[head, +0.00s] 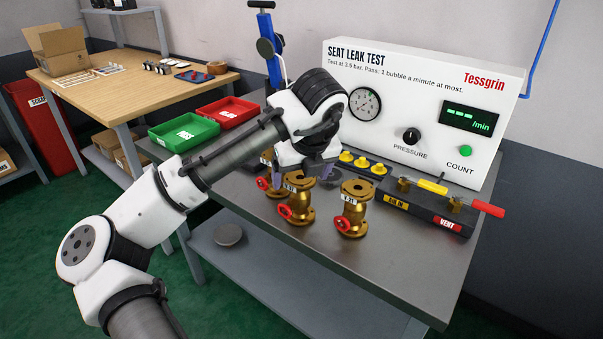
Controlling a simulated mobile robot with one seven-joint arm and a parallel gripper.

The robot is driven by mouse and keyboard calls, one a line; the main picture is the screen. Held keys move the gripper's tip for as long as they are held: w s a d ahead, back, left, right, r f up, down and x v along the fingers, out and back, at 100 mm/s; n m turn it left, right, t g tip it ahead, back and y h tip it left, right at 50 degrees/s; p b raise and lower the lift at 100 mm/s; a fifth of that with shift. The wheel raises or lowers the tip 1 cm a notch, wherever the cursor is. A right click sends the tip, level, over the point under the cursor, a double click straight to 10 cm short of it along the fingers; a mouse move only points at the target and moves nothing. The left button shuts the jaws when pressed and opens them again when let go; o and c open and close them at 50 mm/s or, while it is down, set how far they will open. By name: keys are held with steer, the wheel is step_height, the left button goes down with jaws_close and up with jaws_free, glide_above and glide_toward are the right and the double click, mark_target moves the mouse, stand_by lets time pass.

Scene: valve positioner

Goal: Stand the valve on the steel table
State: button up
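Three brass valves with red handwheels are at the front of the steel table (400,262). The right valve (354,208) stands upright with a white tag. The middle valve (299,206) is also upright and tagged, just below my gripper. The left valve (277,184) is partly hidden behind the middle one and my gripper. My gripper (308,172) points down over the table, close to the top of the middle valve. Its purplish fingers are partly hidden, so I cannot tell whether they touch or hold a valve.
The white seat leak test panel (420,105) stands behind the valves. A dark block with yellow and red levers (425,207) sits at right. Green (185,130) and red (226,112) trays lie at left. A blue column (268,45) rises behind my arm. The front right tabletop is clear.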

steer(key=p+v, duration=0.1)
steer(key=v, duration=1.1)
steer(key=shift+r, duration=0.2)
